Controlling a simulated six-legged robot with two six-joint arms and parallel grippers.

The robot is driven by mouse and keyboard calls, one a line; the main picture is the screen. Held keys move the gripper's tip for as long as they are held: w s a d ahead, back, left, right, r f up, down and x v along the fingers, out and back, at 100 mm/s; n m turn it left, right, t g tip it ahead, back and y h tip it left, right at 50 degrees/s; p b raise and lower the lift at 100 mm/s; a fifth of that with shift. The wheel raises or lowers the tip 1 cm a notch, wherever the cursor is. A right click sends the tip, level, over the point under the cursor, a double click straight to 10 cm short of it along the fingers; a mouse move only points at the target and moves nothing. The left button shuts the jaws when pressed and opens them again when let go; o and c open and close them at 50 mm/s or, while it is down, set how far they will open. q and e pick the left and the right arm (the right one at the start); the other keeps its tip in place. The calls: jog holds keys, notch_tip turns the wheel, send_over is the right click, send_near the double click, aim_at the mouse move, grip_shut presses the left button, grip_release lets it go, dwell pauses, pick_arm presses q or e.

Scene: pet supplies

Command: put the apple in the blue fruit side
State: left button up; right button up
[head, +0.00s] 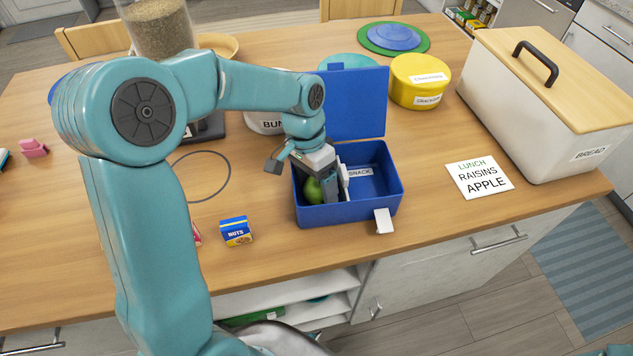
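The blue lunch box (345,214) stands with its lid (352,100) open on the table's front part. A white divider (343,180) splits it, and a SNACK label (360,172) shows in the right compartment. The green apple (311,191) is low inside the left compartment, partly hidden by my gripper. My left gripper (326,190) reaches down into that compartment, with a dark finger against or just right of the apple. The other finger is hidden, so I cannot tell whether it grips the apple. My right gripper is out of view.
A LUNCH card reading raisins and apple (480,178) lies right of the box, near the bread bin (545,100). A yellow cracker tin (419,82) stands behind. A small nuts box (236,231) is at the left front.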

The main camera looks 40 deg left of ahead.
aim_at(308, 180)
pick_arm(q)
jog(key=shift+r, duration=0.15)
jog(key=v, duration=1.2)
jog(key=shift+p, duration=0.45)
jog(key=shift+s+d, duration=0.1)
jog(key=shift+d, duration=0.05)
